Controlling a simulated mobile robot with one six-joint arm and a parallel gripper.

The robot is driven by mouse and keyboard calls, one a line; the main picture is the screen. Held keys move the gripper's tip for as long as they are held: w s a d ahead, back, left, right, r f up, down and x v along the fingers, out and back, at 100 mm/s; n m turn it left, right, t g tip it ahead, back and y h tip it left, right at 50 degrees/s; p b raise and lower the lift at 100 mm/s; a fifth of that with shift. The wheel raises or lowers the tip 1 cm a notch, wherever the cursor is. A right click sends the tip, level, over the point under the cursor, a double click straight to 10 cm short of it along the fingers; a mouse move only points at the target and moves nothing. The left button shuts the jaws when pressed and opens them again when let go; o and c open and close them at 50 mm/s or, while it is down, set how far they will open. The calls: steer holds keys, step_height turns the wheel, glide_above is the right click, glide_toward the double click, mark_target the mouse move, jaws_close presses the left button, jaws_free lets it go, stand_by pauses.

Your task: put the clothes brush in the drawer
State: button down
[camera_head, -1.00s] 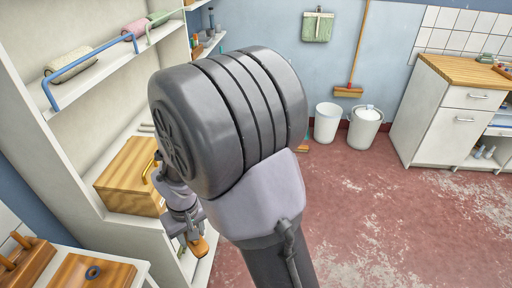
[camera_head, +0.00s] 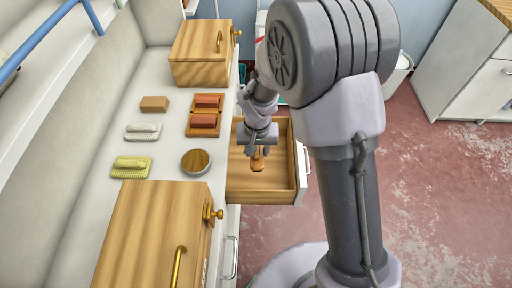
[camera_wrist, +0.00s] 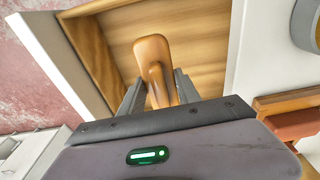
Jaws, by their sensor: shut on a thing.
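My gripper (camera_head: 258,150) is shut on the clothes brush (camera_head: 257,162), whose orange-brown wooden end shows below the jaws. In the wrist view the brush (camera_wrist: 153,62) sticks out from between the two fingers (camera_wrist: 158,92); its bristles are hidden. The wooden drawer (camera_head: 285,185) is pulled open from the white unit, and it looks empty where I see it. The brush is over the drawer's inside; I cannot tell how high. The drawer's wooden floor (camera_wrist: 205,35) also shows behind the brush in the wrist view.
Red floor (camera_head: 440,190) lies clear to the right.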

mark_target(252, 172)
steer(key=shift+w+a+f, duration=0.2)
steer(key=shift+a+f, duration=0.25)
steer(key=shift+f, duration=0.1)
steer(key=shift+w+a+f, duration=0.15)
steer(key=shift+a+f, duration=0.3)
steer(key=shift+f, duration=0.05)
step_height(252, 172, down, 10)
steer(key=b, duration=0.4)
steer(key=shift+r+b, duration=0.1)
steer(key=shift+b, duration=0.3)
steer(key=shift+r, duration=0.2)
steer(key=shift+f, duration=0.1)
steer(key=c, duration=1.3)
jaws_free()
steer(key=shift+f, duration=0.15)
steer(key=o, duration=0.4)
steer(key=shift+o, duration=0.2)
